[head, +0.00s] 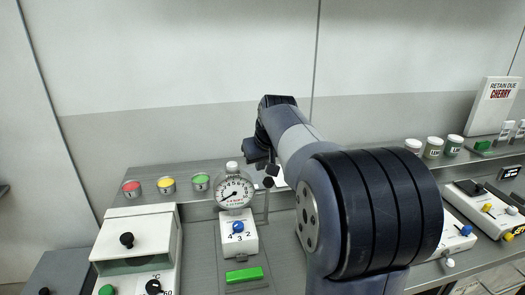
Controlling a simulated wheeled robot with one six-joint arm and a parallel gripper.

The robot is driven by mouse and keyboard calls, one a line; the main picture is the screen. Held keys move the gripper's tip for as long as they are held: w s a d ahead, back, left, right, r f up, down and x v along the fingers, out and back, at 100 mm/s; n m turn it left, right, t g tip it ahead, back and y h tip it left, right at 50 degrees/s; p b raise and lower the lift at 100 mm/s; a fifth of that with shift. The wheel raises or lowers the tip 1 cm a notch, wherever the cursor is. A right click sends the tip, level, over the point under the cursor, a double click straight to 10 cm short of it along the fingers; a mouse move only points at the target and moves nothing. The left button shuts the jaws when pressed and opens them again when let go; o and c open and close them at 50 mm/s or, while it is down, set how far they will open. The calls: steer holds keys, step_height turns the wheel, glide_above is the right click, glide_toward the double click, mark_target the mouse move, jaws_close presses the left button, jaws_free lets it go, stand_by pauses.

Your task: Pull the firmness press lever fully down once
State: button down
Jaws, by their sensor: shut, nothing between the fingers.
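The press with a round dial gauge (234,190) stands left of centre on the bench. Below its gauge is a white housing (238,236) with a blue knob and the numbers 4, 3 and 2. My arm reaches over the bench from the lower right. My gripper (262,164) is shut and empty, close to the upper right of the gauge. Small dark parts and a thin upright rod (266,203) show just below it. I cannot tell which of these is the press lever, or whether my gripper touches it. My arm hides what lies behind and to the right.
A green block (244,275) lies in front of the press. Red, yellow and green cups (166,185) stand at the back left. A white hooded box (138,247) stands at left. Jars (433,147), a CHERRY sign (493,105) and white control boxes (484,209) are at right.

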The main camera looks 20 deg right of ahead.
steer(key=s, duration=0.3)
steer(key=shift+s+f, duration=0.1)
steer(key=shift+s, duration=0.05)
steer(key=shift+f, duration=0.1)
